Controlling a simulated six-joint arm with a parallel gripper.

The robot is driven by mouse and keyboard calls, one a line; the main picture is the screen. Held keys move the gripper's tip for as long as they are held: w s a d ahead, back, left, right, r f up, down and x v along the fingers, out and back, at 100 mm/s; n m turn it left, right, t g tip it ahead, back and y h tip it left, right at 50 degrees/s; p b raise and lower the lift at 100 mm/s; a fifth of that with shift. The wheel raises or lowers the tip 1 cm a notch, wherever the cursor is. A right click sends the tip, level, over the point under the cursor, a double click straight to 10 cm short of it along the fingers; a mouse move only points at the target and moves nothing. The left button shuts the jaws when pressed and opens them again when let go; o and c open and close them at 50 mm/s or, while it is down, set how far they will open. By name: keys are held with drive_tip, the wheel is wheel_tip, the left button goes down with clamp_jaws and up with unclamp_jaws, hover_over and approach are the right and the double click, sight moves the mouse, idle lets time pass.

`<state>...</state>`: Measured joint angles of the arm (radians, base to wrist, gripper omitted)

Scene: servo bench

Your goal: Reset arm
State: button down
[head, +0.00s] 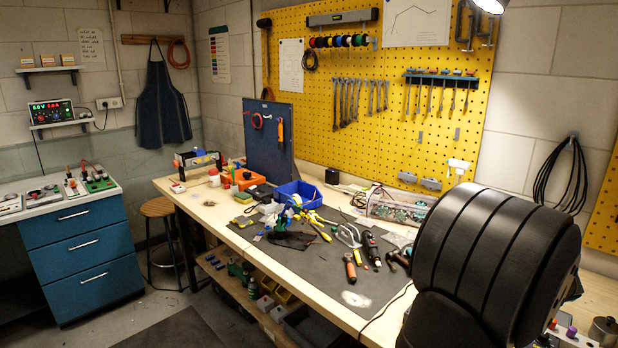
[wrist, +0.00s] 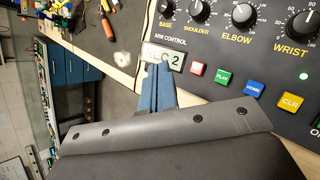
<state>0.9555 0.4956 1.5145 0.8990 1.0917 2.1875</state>
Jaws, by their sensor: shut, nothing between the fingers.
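A dark control panel (wrist: 215,60) marked ARM CONTROL fills the upper right of the wrist view. It has black knobs labelled BASE (wrist: 167,7), SHOULDER (wrist: 198,10), ELBOW (wrist: 243,14) and WRIST (wrist: 304,24). Below them sit a red button (wrist: 197,69), a green PLAY button (wrist: 222,78), a blue HOME button (wrist: 254,88) and a yellow CLR button (wrist: 291,102). My gripper (wrist: 160,68) is shut and empty, its blue fingers in front of a small display (wrist: 174,59), partly hiding it, left of the red button. Contact cannot be told.
A green light (wrist: 303,76) shows on the panel. The wooden workbench (head: 348,318) bears a grey mat (head: 335,280) with pliers, a screwdriver (head: 351,267) and a blue bin (head: 298,193). A yellow pegboard (head: 335,55) stands behind. My black arm blocks the bench's right side in the head view.

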drive_tip(key=a+r+n+g+h, duration=0.6)
drive_tip(key=a+n+g+h, duration=0.1)
drive_tip(key=n, duration=0.6)
drive_tip(key=shift+s+h, duration=0.3)
drive_tip(key=shift+s, duration=0.05)
idle(1.4)
